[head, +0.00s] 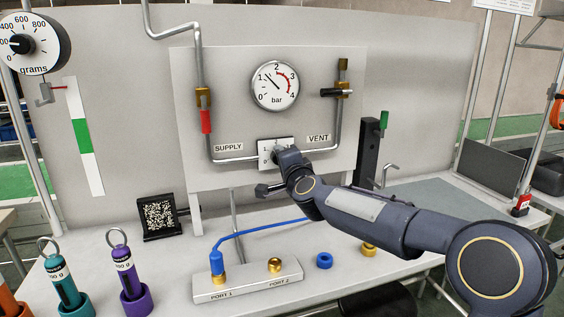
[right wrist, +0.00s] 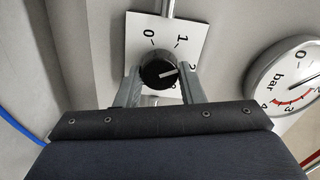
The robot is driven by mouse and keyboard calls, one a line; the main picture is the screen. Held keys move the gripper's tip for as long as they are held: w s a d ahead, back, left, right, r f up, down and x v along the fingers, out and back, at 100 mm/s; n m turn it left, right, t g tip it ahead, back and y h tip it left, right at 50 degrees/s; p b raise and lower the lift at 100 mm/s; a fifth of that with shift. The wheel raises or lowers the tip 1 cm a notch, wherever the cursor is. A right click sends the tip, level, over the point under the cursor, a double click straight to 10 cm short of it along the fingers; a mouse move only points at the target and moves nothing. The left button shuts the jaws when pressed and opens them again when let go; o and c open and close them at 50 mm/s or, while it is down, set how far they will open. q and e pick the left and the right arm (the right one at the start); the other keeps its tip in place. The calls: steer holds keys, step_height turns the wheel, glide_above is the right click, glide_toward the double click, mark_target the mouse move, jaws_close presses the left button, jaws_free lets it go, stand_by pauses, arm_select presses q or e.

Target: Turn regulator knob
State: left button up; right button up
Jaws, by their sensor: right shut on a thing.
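The regulator knob (right wrist: 158,74) is a round black knob with a white pointer line, set on a white numbered plate (right wrist: 140,30). In the right wrist view its pointer is turned toward the right, close to the 2. My right gripper (right wrist: 160,78) is shut on the knob, one finger on each side. In the head view the right arm comes in from the right and hides the knob; part of the plate (head: 266,151) shows. The pressure gauge (head: 275,86) above reads a little above 1 bar; it also shows in the right wrist view (right wrist: 292,82). My left gripper is not in view.
The red supply valve handle (head: 206,121) and the black vent handle (head: 335,92) sit on pipes beside the gauge. Below, a blue hose (head: 262,229) plugs into the port block (head: 246,281). Weights (head: 129,272) stand at the lower left.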

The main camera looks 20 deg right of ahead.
stand_by(0.3)
steer(key=o, duration=1)
steer(key=shift+s, duration=0.1)
steer(key=s, duration=0.7)
steer(key=shift+s+d+b, duration=0.15)
steer(key=shift+s+b, duration=0.2)
steer(key=shift+b, duration=0.1)
